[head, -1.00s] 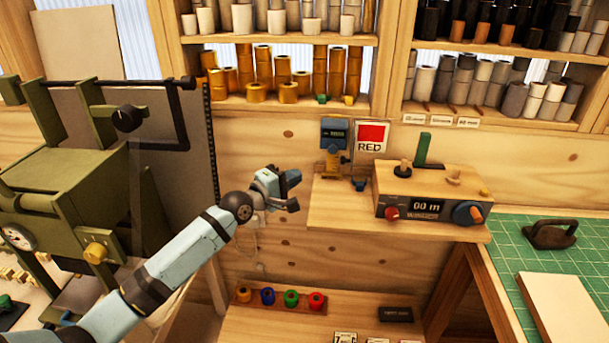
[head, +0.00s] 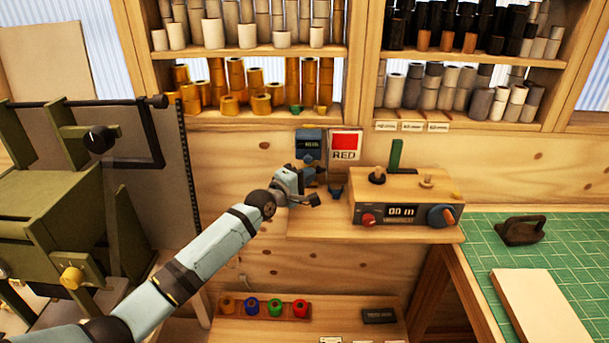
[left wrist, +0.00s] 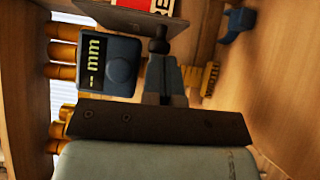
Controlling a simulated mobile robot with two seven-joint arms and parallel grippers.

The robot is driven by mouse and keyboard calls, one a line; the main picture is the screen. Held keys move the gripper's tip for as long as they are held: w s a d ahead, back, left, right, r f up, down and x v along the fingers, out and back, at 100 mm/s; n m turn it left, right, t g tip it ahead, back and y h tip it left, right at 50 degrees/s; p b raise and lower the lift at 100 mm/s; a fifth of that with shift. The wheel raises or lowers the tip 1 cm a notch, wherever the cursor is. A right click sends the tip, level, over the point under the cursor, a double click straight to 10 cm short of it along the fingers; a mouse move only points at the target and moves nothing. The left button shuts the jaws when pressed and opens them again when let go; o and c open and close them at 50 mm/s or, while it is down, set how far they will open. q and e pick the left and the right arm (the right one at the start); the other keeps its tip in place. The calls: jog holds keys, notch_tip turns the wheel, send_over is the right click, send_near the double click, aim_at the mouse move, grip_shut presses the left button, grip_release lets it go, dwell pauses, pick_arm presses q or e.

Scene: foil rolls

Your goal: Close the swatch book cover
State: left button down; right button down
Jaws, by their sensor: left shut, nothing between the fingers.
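I cannot make out a thing that is surely the swatch book. A flat cream slab (head: 543,308) lies on the green mat at the lower right; I cannot tell whether it has a cover. My left gripper (head: 309,186) is shut and empty, raised in front of the plank wall by the left end of the winder shelf. In the left wrist view its fingers (left wrist: 165,80) are together, beside a blue gauge (left wrist: 108,65) reading mm. The gauge also shows in the head view (head: 308,143), beside a RED card (head: 346,145). My right gripper is out of view.
The winder box (head: 405,198) stands right of my left gripper on a wooden shelf (head: 312,225). A dark iron-like weight (head: 520,230) sits on the green mat (head: 470,232). A green machine (head: 50,215) is at left. Coloured rolls (head: 265,306) stand below.

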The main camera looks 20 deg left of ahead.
pick_arm(q)
jog(key=shift+s+d+p, duration=0.15)
jog(key=shift+d+p, duration=0.2)
jog(key=shift+d, duration=0.4)
jog(key=w+d, duration=0.4)
jog(key=d, duration=0.5)
jog(key=shift+d, duration=0.35)
dwell(0.4)
dwell(0.5)
